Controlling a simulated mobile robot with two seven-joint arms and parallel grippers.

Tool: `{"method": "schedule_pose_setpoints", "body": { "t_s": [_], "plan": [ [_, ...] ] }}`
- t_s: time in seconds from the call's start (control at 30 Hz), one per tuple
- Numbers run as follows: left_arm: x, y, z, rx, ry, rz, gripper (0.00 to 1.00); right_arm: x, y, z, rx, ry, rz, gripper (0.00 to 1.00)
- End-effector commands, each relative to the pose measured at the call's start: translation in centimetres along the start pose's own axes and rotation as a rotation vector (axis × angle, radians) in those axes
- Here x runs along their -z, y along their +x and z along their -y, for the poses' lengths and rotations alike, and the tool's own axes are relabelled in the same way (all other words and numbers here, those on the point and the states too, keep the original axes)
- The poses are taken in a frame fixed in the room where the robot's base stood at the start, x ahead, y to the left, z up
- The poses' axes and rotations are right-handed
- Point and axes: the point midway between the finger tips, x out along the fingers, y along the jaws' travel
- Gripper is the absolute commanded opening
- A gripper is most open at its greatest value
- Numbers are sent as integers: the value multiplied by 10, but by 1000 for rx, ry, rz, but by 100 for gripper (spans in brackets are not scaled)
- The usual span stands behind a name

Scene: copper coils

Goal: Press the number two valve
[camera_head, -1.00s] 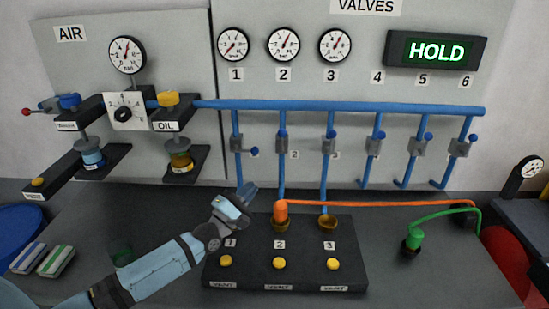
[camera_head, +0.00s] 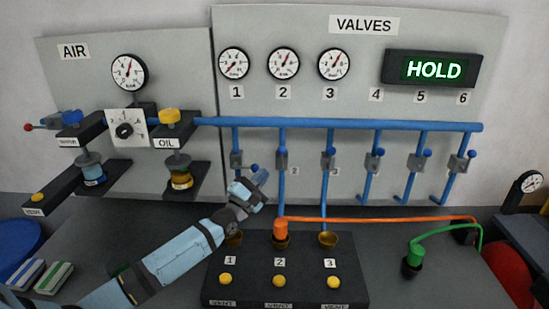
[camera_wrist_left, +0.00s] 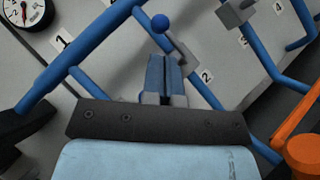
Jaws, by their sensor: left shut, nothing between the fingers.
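The pipe numbered 2 has a grey valve (camera_head: 281,161) with a blue knob at its top, under gauge 2 (camera_head: 283,63). On the black box below, an orange plug (camera_head: 281,231) sits in port 2 and a yellow vent button (camera_head: 279,281) is in front of it. My left gripper (camera_head: 261,177) is shut and empty, raised above the box, left of pipe 2 and close to valve 1 (camera_head: 236,160). In the left wrist view the shut fingers (camera_wrist_left: 166,78) point toward a blue knob (camera_wrist_left: 161,23) between labels 1 and 2; contact cannot be told. My right gripper is not in view.
A blue header pipe (camera_head: 340,124) feeds several drop pipes along the panel. An orange hose (camera_head: 380,219) runs right from the plug. A green plug (camera_head: 413,257) stands right of the box. The sign (camera_head: 433,69) reads HOLD. Striped pads (camera_head: 52,278) lie at left.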

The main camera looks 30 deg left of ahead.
Motion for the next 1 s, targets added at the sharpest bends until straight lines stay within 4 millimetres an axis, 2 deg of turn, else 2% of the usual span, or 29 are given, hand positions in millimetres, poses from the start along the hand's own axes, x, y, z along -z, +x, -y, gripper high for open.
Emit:
{"method": "schedule_pose_setpoints", "body": {
  "t_s": [0.03, 0.1, 0.33, 0.7, 1.0],
  "plan": [
    [-1, 13, -2, -3, 0, 1, 0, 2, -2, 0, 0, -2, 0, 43],
    [-1, 27, -2, -3, -1, 0, 0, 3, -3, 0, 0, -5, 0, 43],
    [0, 56, -1, -1, 0, 0, 0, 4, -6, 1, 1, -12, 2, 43],
    [0, 63, 1, 0, 0, -1, 0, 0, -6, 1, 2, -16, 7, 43],
    [-1, 64, 0, 16, 15, 0, 0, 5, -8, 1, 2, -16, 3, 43]
  ]
}}
